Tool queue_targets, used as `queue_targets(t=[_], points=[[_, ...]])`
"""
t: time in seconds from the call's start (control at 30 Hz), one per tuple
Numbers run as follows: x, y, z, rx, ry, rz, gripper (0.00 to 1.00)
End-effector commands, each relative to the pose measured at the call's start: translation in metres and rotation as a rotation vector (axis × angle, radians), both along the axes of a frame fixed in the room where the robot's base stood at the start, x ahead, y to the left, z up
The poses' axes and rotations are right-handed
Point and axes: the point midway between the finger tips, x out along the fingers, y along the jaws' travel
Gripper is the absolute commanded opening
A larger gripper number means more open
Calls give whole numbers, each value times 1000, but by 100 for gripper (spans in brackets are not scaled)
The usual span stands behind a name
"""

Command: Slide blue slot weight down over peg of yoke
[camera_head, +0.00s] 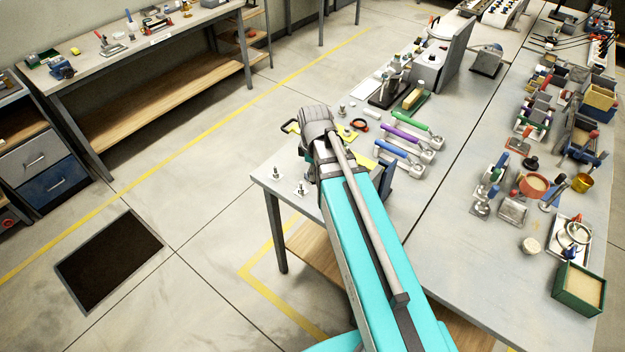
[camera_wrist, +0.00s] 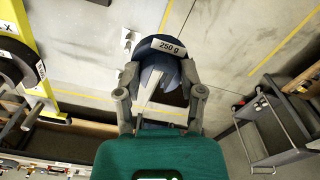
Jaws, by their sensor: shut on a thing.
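The blue slot weight (camera_wrist: 146,52), a dark blue disc with a "250 g" label, is between the fingers of my gripper (camera_wrist: 160,76) in the wrist view. My gripper is shut on it, and its fingers hide part of the disc. A yellow frame (camera_wrist: 50,68), seemingly the yoke, stands at the left edge of the wrist view, apart from the held weight. Dark labelled discs (camera_wrist: 20,68) are beside it, with a grey rod (camera_wrist: 55,118) below. I cannot tell which part is the peg.
The grey workbench (camera_head: 445,235) holds colored-handled tools (camera_head: 405,140) just right of my arm and many instruments farther right. Small knobbed pieces (camera_head: 300,188) stand near its left corner. A grey cart (camera_wrist: 265,135) is at the right of the wrist view, with open floor between.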

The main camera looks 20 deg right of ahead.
Motion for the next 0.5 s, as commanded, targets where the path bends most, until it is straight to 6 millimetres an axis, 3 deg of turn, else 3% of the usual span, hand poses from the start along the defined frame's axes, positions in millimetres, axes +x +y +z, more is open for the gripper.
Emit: queue_targets(t=[0.03, 0.5], points=[[16, -5, 14, 0, 0, -1, 0], [111, -61, 77, -2, 2, 0, 0]])
